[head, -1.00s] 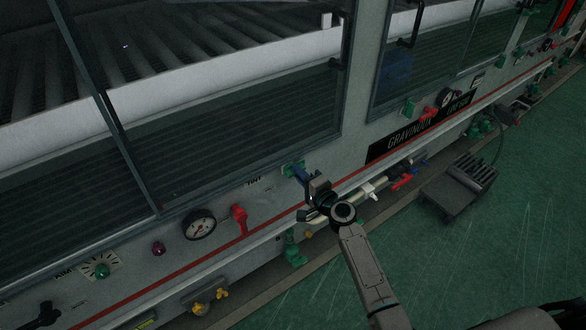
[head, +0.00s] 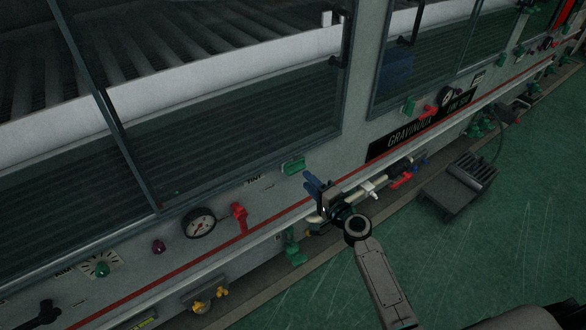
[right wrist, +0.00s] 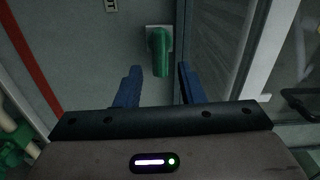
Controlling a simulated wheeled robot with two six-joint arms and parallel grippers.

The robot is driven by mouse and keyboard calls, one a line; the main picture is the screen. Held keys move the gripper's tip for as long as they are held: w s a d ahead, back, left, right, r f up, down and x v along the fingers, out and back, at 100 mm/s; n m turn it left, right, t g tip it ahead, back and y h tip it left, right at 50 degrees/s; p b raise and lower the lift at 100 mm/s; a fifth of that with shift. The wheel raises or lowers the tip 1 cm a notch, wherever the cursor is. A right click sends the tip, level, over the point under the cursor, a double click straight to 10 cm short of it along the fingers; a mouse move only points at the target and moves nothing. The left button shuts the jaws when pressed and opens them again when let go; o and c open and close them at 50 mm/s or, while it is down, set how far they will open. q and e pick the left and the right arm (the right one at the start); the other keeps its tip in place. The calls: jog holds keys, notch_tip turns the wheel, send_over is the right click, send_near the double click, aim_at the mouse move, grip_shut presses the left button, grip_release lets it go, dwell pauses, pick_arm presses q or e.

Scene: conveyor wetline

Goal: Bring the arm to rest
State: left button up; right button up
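My right gripper (head: 315,183) is in front of the machine's panel, its blue fingers pointing toward the panel. In the right wrist view the two blue fingers (right wrist: 160,86) are spread apart with nothing between them, so it is open. A green handle (head: 293,166) on the panel is up and left of the gripper in the head view. In the right wrist view the green handle (right wrist: 160,50) lies ahead of the gap between the fingers, apart from them. My left gripper is not in view.
The panel carries a red handle (head: 239,216), a gauge (head: 199,223) and a green dial (head: 102,269). Pipes with a white valve (head: 368,188) run beside my right arm. A dark low cart (head: 458,187) stands on the green floor (head: 500,250), which is otherwise largely clear.

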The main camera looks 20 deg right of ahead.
jog(key=shift+v, duration=0.8)
